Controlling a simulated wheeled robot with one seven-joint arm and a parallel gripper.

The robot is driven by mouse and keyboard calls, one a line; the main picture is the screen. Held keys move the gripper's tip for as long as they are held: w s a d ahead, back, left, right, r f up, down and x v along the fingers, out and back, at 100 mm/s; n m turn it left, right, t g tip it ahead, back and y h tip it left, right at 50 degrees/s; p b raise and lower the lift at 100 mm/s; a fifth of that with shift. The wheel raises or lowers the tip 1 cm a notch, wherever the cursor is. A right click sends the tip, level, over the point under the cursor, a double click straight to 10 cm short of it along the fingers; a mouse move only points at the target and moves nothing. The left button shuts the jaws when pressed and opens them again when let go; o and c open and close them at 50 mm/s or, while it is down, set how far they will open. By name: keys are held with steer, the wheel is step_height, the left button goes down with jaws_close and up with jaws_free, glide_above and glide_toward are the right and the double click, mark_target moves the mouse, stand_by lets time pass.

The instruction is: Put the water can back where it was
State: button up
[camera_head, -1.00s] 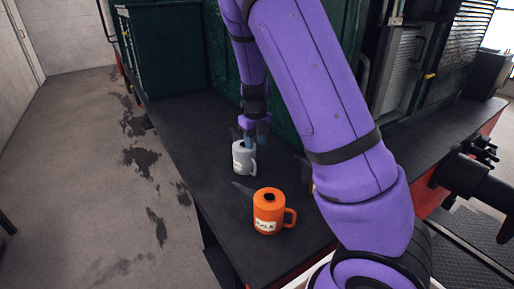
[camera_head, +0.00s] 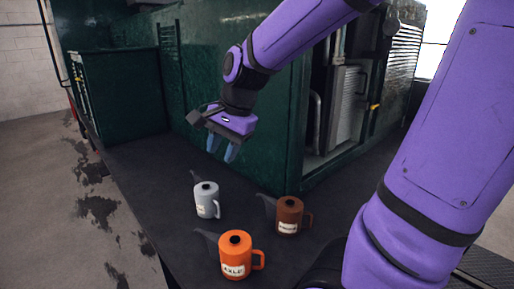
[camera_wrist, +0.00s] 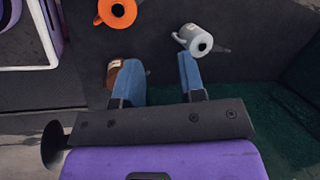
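A grey can (camera_head: 206,200) with a dark cap, spout and handle stands upright on the dark deck; its small label is unreadable, so I cannot confirm that it is the water can. It also shows in the wrist view (camera_wrist: 190,38). An orange can (camera_head: 235,254) labelled "AXLE" stands nearer me, and a brown can (camera_head: 289,214) stands to the right. My gripper (camera_head: 222,152) is open and empty, above and beyond the grey can. In the wrist view, the brown can (camera_wrist: 112,72) is partly hidden by a blue finger.
A green metal cabinet (camera_head: 255,120) rises close behind and right of my gripper. A lower green box (camera_head: 122,95) stands at the back left. The dark deck (camera_head: 150,180) is bare left of the grey can, up to its left edge.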

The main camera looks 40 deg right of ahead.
steer(key=s+a+r+n+t+h, duration=0.1)
steer(key=s+r+n, duration=0.1)
steer(key=s+n, duration=0.4)
steer(key=s+r+n+t+h, duration=0.1)
steer(key=s+r+n, duration=0.2)
steer(key=s+n, duration=0.4)
steer(key=shift+a, duration=0.4)
